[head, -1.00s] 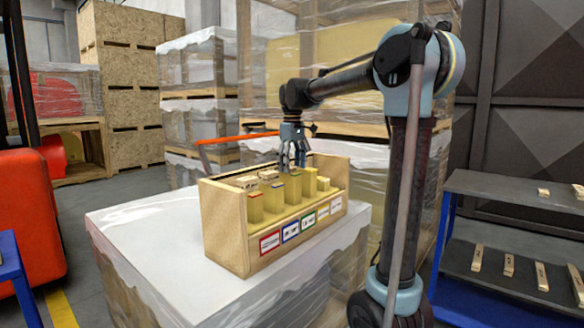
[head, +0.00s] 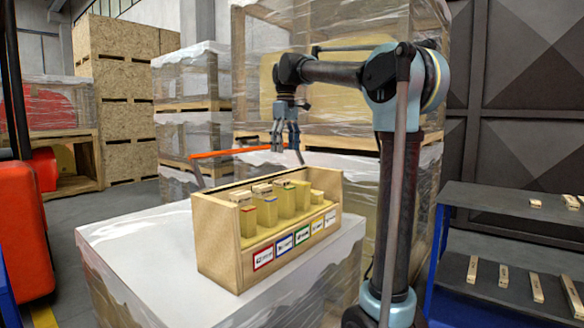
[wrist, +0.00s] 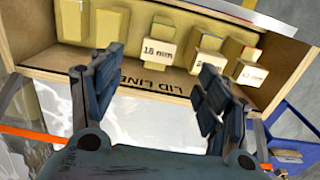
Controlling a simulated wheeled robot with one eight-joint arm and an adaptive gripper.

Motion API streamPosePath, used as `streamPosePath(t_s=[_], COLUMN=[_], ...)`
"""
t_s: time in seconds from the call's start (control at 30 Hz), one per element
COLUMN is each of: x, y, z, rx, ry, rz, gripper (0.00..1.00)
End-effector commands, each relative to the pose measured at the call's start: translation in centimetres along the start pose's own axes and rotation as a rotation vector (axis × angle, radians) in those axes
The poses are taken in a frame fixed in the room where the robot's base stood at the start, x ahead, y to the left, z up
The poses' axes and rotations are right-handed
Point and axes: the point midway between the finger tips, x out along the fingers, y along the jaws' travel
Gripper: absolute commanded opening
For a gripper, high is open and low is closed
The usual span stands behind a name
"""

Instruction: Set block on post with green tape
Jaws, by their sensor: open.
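A wooden box (head: 225,248) on a wrapped pallet holds a row of yellow posts with coloured tape on top. The green-taped post (head: 287,203) stands in the middle, between the blue-taped post (head: 271,213) and paler ones at right. A pale block (head: 283,184) sits at the green-taped post's rear upper end; its exact seating is unclear. In the wrist view this block (wrist: 158,50) reads 18 mm. Two more labelled blocks sit by the blue-taped and red-taped posts. My gripper (head: 287,150) is open and empty above the box's rear side, clear of the blocks.
The box's front wall carries several colour-framed labels. An orange bar (head: 238,151) crosses behind the box. A blue-framed shelf (head: 500,233) at right holds several loose wooden pieces. Wrapped pallets stand behind. The air above the box is free.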

Motion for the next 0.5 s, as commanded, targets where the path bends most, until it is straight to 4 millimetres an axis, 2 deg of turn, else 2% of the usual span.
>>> streamPosePath(t_s=[0.17, 0.27, 0.37, 0.5], x=[-0.2, 0.1, 1.0, 3.6], y=[0.0, 0.0, 0.0, -0.2], z=[0.1, 0.7, 2.6, 6.9], rx=[0.001, 0.013, 0.049, 0.138], ry=[0.000, 0.002, 0.009, 0.026], rz=[0.000, 0.001, 0.005, 0.015], gripper=[0.69, 0.69, 0.69, 0.69])
